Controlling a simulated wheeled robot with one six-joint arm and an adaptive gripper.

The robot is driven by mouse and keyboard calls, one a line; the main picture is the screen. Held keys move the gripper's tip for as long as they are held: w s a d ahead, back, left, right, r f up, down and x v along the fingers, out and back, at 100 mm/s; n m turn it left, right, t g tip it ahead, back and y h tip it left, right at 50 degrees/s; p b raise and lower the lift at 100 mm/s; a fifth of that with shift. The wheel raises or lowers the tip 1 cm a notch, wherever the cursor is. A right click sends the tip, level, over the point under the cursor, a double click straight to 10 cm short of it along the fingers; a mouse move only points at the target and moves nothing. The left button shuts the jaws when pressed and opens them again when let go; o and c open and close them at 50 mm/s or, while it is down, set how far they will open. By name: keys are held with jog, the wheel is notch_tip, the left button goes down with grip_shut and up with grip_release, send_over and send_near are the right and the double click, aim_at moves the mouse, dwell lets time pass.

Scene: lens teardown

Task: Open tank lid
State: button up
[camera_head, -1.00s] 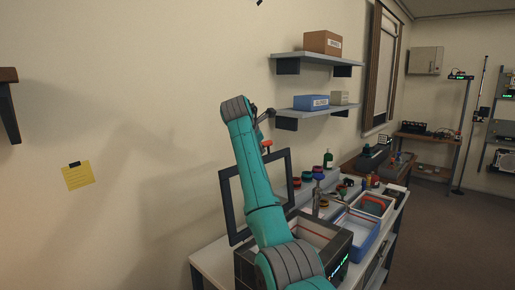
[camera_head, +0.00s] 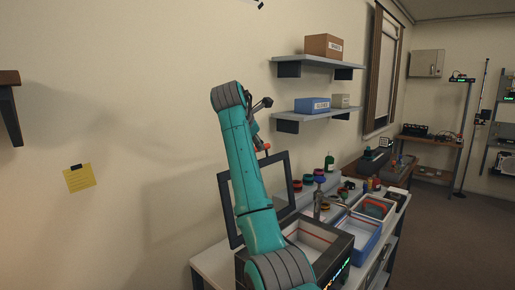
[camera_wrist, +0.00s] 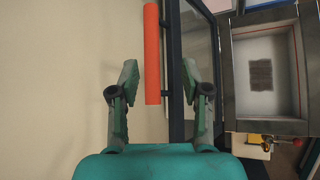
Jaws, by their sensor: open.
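The tank (camera_head: 338,262) is a dark box with a lit green display and an open top showing a pale inside; in the wrist view its rim (camera_wrist: 226,75) is at the right. Its lid (camera_head: 225,205), a dark-framed clear panel, stands raised and nearly upright beside the wall; its frame also shows in the wrist view (camera_wrist: 175,60). An orange bar handle (camera_wrist: 152,45) runs along the lid. My gripper (camera_wrist: 158,80) is open, one finger on each side of the handle and frame edge, with gaps visible. In the head view my arm hides part of the lid and tank.
A blue bin (camera_head: 362,240) and a white tray (camera_head: 378,207) stand right of the tank on the bench. Small jars and a green bottle (camera_head: 329,161) are behind them. Two wall shelves (camera_head: 315,113) hang above. The plain wall lies close at the left.

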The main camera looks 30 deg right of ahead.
jog(key=v, duration=0.5)
dwell(0.5)
